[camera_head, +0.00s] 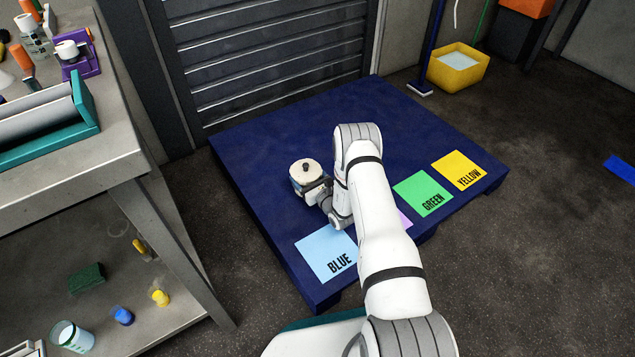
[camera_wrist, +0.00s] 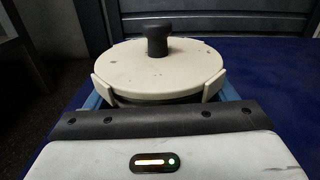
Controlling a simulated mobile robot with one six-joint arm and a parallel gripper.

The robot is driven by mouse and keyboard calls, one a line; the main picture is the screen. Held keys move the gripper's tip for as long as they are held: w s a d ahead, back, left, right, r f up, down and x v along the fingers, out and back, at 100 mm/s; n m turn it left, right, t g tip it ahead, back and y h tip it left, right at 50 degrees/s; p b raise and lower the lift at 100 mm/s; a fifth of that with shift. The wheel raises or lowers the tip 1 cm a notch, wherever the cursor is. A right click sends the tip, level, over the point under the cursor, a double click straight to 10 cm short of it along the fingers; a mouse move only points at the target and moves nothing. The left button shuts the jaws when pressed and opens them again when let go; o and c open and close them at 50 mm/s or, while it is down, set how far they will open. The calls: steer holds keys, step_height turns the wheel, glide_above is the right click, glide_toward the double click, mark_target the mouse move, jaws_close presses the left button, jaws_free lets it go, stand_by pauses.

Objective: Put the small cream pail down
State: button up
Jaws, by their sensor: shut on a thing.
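The small cream pail (camera_head: 305,174) has a round cream lid with a black knob on top. It is upright in my gripper (camera_head: 318,190), over the dark blue pallet (camera_head: 265,140). In the wrist view its lid (camera_wrist: 165,70) fills the middle, and my gripper (camera_wrist: 158,98) is shut on the pail with a finger at each side. The pail's lower body is mostly hidden, and I cannot tell whether its base touches the pallet.
A light blue square marked BLUE (camera_head: 325,256) lies in front of the pail. Green (camera_head: 424,194) and yellow (camera_head: 459,171) squares lie to the right; a purple one is mostly behind my arm. A workbench (camera_head: 75,190) stands left. The pallet's back is clear.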

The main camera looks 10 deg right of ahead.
step_height(320, 180, down, 4)
steer(key=shift+b, duration=0.95)
steer(key=shift+r, duration=0.15)
steer(key=o, duration=1.3)
steer(key=shift+f, duration=0.2)
steer(key=shift+r, duration=0.1)
